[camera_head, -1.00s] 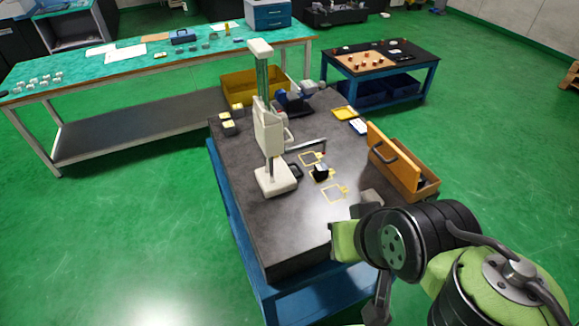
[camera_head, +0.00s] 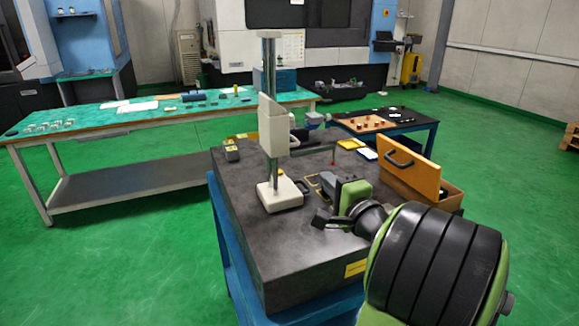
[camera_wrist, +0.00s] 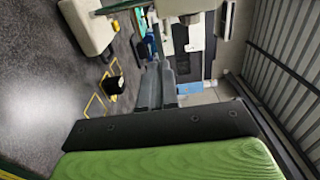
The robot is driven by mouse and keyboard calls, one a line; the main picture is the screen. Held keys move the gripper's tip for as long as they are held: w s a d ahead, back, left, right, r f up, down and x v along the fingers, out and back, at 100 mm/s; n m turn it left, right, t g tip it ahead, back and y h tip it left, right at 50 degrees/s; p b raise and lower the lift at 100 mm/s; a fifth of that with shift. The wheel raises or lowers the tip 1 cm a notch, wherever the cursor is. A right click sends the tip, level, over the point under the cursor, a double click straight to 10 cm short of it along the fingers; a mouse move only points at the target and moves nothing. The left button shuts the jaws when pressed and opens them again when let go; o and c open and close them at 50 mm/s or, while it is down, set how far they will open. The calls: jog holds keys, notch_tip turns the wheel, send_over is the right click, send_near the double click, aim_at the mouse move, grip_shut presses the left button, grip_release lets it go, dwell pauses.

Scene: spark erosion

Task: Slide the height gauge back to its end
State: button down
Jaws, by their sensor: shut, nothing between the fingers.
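The height gauge (camera_head: 279,194) stands upright on the dark granite plate (camera_head: 240,200), with a cream base, a bright steel column and a cream carriage partway up. A thin arm with a red tip reaches right from the carriage. Its base also shows at the upper left of the wrist view (camera_wrist: 88,24). My gripper (camera_head: 329,181) is over the plate, right of the gauge base and apart from it. Its dark fingers are closed together and empty in the wrist view (camera_wrist: 160,68). My wrist hides part of the plate.
A small black block (camera_wrist: 116,85) lies among yellow outlines on the plate. An orange-fronted open box (camera_head: 412,168) stands at the plate's right. A green-topped bench (camera_head: 130,115) is behind left. The plate's front left is clear.

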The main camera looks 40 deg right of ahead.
aim_at(299, 152)
jog(key=p+x, duration=0.1)
jog(key=x, duration=1.1)
jog(key=shift+w+p, duration=0.15)
jog(key=shift+p, duration=0.15)
jog(key=p+x, duration=0.9)
jog(key=x, duration=0.8)
jog(key=shift+p, duration=0.4)
jog(key=shift+a+f, duration=0.1)
